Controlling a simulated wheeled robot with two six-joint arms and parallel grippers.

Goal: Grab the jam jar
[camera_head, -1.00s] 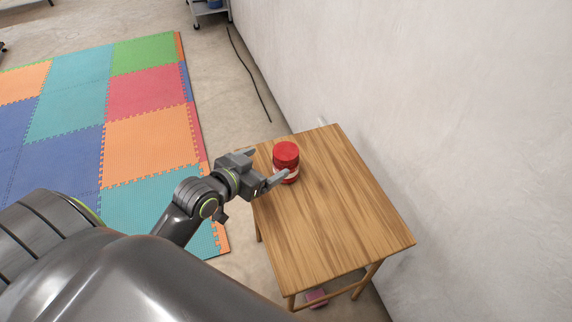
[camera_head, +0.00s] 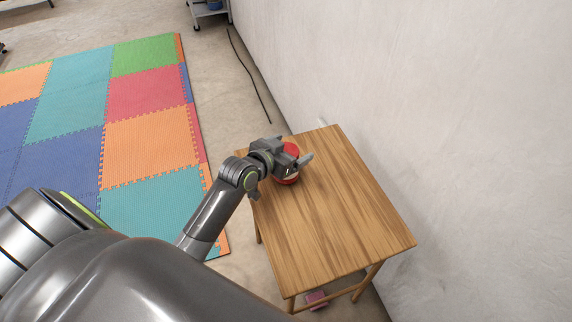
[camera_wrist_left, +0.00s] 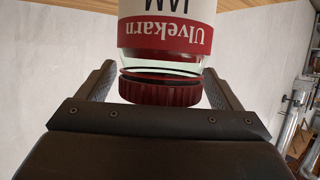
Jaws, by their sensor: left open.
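The jam jar (camera_head: 289,180) stands near the far left edge of the wooden table (camera_head: 340,205), mostly hidden behind my left gripper (camera_head: 293,155). In the left wrist view the jam jar (camera_wrist_left: 164,50) appears upside down, with a dark red lid, clear glass and a red and white label reading "Ulvekarn JAM". There my left gripper (camera_wrist_left: 160,88) is open, with one finger on each side of the jar's lid end. Whether either finger touches the jar I cannot tell. My right gripper is not in view.
A pale wall (camera_head: 460,110) runs along the table's right side. The rest of the tabletop is clear. A colourful foam mat (camera_head: 150,140) lies on the floor to the left. A pink object (camera_head: 316,298) lies below the table, and a dark cable (camera_head: 246,68) runs along the floor.

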